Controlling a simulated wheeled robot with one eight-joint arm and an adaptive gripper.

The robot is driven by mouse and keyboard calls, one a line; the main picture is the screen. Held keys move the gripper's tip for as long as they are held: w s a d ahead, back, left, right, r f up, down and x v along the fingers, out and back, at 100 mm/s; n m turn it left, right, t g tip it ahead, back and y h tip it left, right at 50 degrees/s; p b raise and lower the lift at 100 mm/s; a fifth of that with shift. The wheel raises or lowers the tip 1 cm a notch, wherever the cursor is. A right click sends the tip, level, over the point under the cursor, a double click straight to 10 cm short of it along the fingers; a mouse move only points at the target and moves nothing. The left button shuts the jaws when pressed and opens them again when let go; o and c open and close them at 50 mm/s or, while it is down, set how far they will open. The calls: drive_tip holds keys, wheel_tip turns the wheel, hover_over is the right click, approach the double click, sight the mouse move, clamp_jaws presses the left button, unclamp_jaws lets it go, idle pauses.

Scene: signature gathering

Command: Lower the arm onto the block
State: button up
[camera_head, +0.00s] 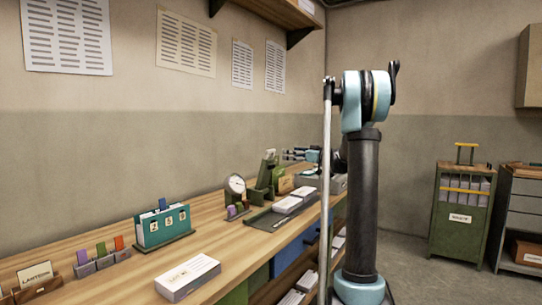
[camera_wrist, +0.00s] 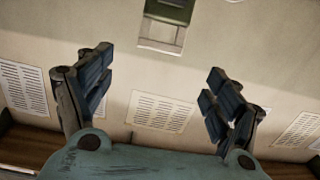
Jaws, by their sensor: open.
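My gripper (camera_head: 291,155) reaches leftward toward the wall, above the far part of the wooden counter (camera_head: 215,238). In the wrist view its two dark fingers are spread wide with nothing between them (camera_wrist: 155,92). I cannot tell which thing is the block. A labelled white paper block (camera_head: 188,277) lies near the counter's front. White stacks (camera_head: 288,204) lie in a dark tray (camera_head: 262,222) nearer my gripper. A green object (camera_wrist: 170,10) shows at the wrist view's top, partly cut off.
A round dial (camera_head: 236,184) and green holders (camera_head: 264,180) stand near my gripper. Small coloured pieces sit in racks (camera_head: 103,262) at left. A green cabinet (camera_head: 458,225) stands at right. The floor between is clear.

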sight(272, 152)
drive_tip(key=x, duration=1.2)
drive_tip(key=shift+w+a, duration=0.15)
drive_tip(key=shift+a, duration=0.05)
